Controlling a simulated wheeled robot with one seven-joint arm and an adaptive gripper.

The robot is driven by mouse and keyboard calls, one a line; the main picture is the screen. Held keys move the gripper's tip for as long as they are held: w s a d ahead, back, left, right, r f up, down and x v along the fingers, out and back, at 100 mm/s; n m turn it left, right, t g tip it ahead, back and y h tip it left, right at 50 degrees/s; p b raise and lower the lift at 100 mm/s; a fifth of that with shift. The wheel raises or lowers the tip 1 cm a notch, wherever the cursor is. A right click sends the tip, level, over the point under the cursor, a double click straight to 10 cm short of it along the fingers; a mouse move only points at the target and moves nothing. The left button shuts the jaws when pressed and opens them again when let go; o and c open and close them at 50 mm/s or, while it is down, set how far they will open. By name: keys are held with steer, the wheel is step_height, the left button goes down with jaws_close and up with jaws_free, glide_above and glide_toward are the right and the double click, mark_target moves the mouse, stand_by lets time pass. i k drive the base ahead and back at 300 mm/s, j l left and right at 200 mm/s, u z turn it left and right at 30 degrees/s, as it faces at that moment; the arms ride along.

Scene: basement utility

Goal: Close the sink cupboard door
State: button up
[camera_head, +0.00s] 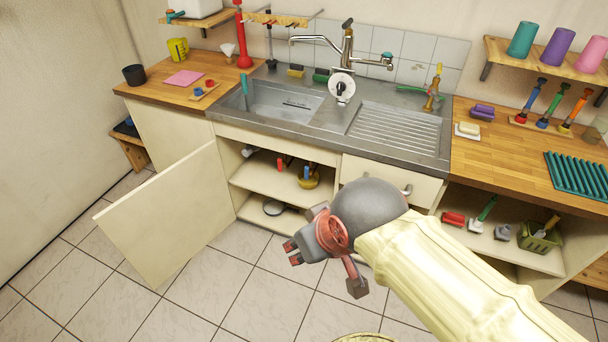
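The sink cupboard door (172,215) is a plain cream panel, swung wide open to the left of the cupboard and out over the tiled floor. The open cupboard (268,180) under the sink (280,103) shows shelves with small items. My gripper (318,268) is in front of the cupboard, right of the door and apart from it. Its reddish and grey fingers look spread, with nothing seen between them. My cream arm reaches in from the lower right and hides part of the cupboard front.
A closed drawer (390,180) with a handle is right of the opening. An open shelf at the right holds brushes and a green basket (540,237). A wooden stool (130,148) stands left. Tiled floor (235,285) between door and gripper is clear.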

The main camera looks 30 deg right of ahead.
mark_target(162, 224)
steer(key=k, duration=0.25)
steer(key=k+z, duration=0.15)
steer(key=z, duration=0.2)
steer(key=k+z, duration=0.1)
steer(key=z, duration=0.25)
steer(key=k+l+z, duration=0.15)
steer(key=z, duration=0.15)
steer(key=i+j+z, duration=0.1)
steer(key=j+z, duration=0.75)
steer(key=j, duration=0.2)
steer(key=j+z, duration=0.4)
steer(key=k+j, duration=0.1)
steer(key=j, duration=0.55)
steer(key=k+j, duration=0.15)
steer(key=j, duration=0.45)
steer(key=k+j, duration=0.1)
steer(key=j, duration=0.55)
steer(key=k+j, duration=0.15)
steer(key=j, duration=0.45)
steer(key=k+j, duration=0.1)
steer(key=j, duration=0.55)
steer(key=k+j, duration=0.1)
steer(key=j, duration=0.5)
steer(key=k+j, duration=0.15)
steer(key=j, duration=0.5)
steer(key=k+j, duration=0.1)
steer(key=j, duration=0.5)
steer(key=k+l, duration=0.3)
